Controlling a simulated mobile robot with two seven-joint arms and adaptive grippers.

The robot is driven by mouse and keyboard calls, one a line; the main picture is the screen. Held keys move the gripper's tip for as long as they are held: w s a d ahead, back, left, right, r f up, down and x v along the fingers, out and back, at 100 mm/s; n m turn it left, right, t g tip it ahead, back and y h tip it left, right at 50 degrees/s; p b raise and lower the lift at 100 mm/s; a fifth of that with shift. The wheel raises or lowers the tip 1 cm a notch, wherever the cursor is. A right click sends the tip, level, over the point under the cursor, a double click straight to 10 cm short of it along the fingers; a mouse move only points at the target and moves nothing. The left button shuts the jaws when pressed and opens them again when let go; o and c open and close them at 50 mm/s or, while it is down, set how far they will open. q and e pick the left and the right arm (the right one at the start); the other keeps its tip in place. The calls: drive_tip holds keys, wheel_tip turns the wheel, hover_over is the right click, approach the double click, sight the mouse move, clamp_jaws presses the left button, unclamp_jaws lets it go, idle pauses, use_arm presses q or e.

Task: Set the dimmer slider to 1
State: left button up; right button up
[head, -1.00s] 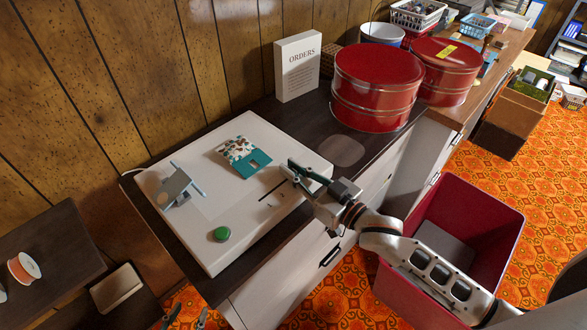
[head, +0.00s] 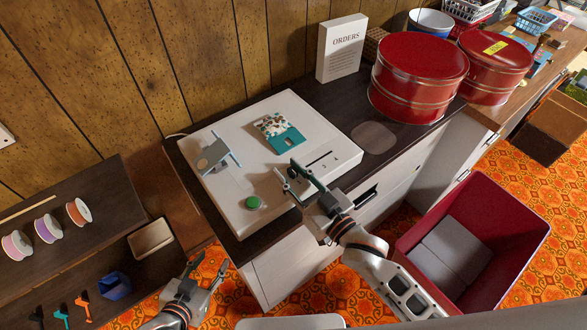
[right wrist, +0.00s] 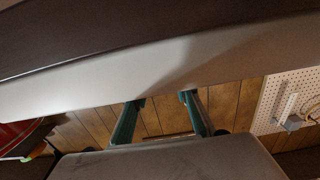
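A white panel (head: 245,129) lies on the dark counter. A short dark slot (head: 319,158), which looks like the dimmer slider's track, is on its right part with small marks beside it; the knob and its setting are too small to read. My right gripper (head: 286,169) is over the panel's front edge, left of the slot, fingers apart and empty. In the right wrist view its two green-padded fingers (right wrist: 160,110) are spread below a pale surface. My left gripper (head: 206,268) is low, in front of the counter, fingers apart and apparently empty.
The panel also holds a green button (head: 254,202), a grey tilted bracket (head: 213,156) and a teal patterned piece (head: 279,133). Red tins (head: 418,75) and an ORDERS sign (head: 341,48) stand behind. A red bin (head: 477,222) stands on the floor at right.

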use_arm(q)
drive_tip(key=shift+r, duration=0.1)
use_arm(e)
drive_tip(key=shift+d, duration=0.15)
drive_tip(key=v, duration=1.1)
drive_tip(key=shift+s, duration=0.35)
drive_tip(key=shift+d, duration=0.2)
